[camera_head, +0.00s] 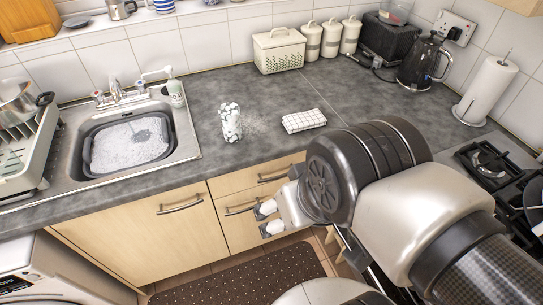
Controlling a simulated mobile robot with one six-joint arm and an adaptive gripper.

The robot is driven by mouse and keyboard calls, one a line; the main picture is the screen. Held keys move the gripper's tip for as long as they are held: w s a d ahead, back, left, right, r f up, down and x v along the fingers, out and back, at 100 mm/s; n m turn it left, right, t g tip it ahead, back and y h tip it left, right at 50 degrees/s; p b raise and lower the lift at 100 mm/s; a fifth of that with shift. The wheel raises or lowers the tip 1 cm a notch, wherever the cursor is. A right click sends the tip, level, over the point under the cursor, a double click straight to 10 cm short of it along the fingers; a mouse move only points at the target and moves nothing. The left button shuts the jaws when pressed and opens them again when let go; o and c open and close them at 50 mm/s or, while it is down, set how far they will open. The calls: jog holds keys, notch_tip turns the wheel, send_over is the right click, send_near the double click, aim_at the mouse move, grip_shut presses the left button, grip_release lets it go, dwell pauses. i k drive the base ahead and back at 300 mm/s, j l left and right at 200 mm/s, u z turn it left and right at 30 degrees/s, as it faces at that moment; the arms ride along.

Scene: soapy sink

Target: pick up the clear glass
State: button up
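The clear glass (231,123) stands upright on the dark grey worktop, just right of the sink. White foam-like patches cover much of it, and a faint speckled patch lies on the worktop at its right. My gripper (263,220) is in front of the cabinet drawers, below the worktop edge in the picture and well apart from the glass. Its two pale fingers with dark tips point left and are spread, with nothing between them. My arm comes in from the lower right.
The sink (186,127) holds a basin of white suds (112,146). A folded checked cloth (304,121) lies right of the glass. A cream bread bin (279,50), canisters (331,40) and a black kettle (421,62) stand behind. The worktop around the glass is mostly clear.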

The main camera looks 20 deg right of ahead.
aim_at(229, 113)
jog(key=i+j, duration=0.25)
jog(key=j, duration=0.15)
jog(key=i+j, duration=0.3)
jog(key=i+j+z, duration=0.15)
jog(key=j+z, duration=0.25)
jog(key=i+j+z, duration=0.1)
jog(key=z, duration=0.3)
jog(key=j+z, duration=0.4)
